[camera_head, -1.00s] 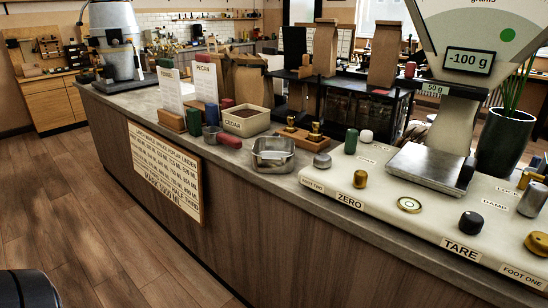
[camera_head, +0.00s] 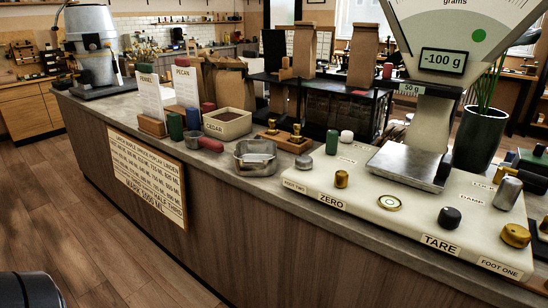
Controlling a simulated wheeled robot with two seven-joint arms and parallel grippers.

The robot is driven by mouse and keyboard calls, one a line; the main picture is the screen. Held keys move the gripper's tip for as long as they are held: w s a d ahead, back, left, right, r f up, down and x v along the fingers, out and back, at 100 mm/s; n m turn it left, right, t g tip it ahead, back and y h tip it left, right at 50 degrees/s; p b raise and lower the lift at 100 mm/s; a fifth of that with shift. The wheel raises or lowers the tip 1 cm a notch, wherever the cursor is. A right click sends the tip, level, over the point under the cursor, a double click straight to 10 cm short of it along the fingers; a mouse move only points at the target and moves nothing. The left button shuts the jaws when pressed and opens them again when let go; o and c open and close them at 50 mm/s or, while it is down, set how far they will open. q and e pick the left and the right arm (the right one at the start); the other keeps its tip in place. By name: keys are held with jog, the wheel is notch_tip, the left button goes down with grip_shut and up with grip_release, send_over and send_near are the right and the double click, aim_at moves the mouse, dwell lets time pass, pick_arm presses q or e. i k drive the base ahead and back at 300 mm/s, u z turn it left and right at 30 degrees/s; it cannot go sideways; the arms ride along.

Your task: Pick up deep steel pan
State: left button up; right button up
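The deep steel pan (camera_head: 255,166) stands upright on the grey counter (camera_head: 222,172), close to its front edge. It is a squarish silver vessel with an open top, and it looks empty. It stands left of the white scale base and right of the cream CEDAR tub. Nothing covers it. Neither of my grippers can be made out in this view, and nothing touches the pan.
The cream CEDAR tub (camera_head: 228,124), a dull red block (camera_head: 210,144) and a grey cup (camera_head: 193,140) stand left of the pan. Brass-knobbed wooden pieces (camera_head: 284,138) stand behind it. The white scale base (camera_head: 340,205) with knobs fills the right. Wooden floor (camera_head: 90,220) lies clear in front.

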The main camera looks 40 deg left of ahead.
aim_at(257, 156)
jog(key=z, duration=2.95)
jog(key=k, duration=2.45)
jog(key=u, duration=2.35)
